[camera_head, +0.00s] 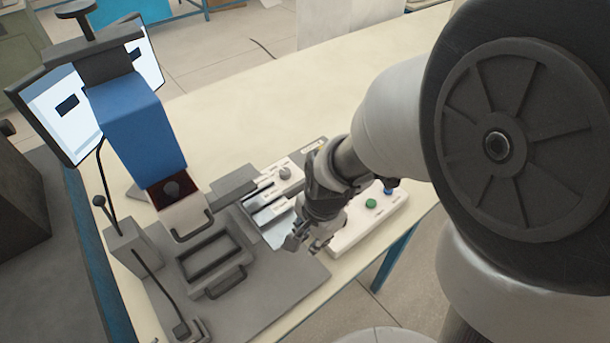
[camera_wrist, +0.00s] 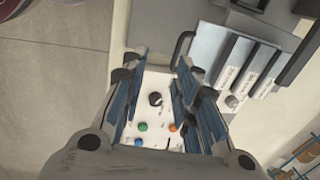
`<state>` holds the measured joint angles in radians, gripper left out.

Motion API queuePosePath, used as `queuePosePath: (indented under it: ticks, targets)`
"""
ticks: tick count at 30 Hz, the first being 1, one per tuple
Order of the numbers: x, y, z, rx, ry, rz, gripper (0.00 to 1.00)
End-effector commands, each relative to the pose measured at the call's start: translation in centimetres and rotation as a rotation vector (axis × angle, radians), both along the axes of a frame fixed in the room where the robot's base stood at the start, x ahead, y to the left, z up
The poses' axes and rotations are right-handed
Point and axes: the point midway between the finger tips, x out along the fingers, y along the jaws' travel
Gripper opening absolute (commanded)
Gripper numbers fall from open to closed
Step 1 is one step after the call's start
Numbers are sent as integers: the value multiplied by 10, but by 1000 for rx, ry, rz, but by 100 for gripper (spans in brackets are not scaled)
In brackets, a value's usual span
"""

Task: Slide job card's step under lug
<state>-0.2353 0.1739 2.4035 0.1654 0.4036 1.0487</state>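My gripper (camera_head: 312,240) hangs over the right front edge of the fixture, its fingers apart and nothing visible between them. In the wrist view its two blue-lined fingers (camera_wrist: 160,68) frame the white control box. Right of the fingers are several pale strips (camera_wrist: 233,66) with small unreadable print, lying side by side in a grey holder. The strips also show in the head view (camera_head: 268,193), left of my gripper. A dark handle bar (camera_wrist: 181,48) stands close to the right fingertip; contact cannot be told. I cannot tell which part is the job card or the lug.
The white control box (camera_head: 358,228) has a green button (camera_head: 371,203) and a blue one. A tall blue-headed fixture (camera_head: 140,125) rises from a grey base with a handled frame (camera_head: 212,264). Screens (camera_head: 62,115) stand behind it. The cream tabletop (camera_head: 265,95) beyond is clear.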

Motion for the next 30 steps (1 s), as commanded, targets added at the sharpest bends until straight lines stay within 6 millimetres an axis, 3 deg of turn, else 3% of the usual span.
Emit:
queuePosePath:
  ticks: [30]
  targets:
    - [-10,-8,73,-1,1,0,28]
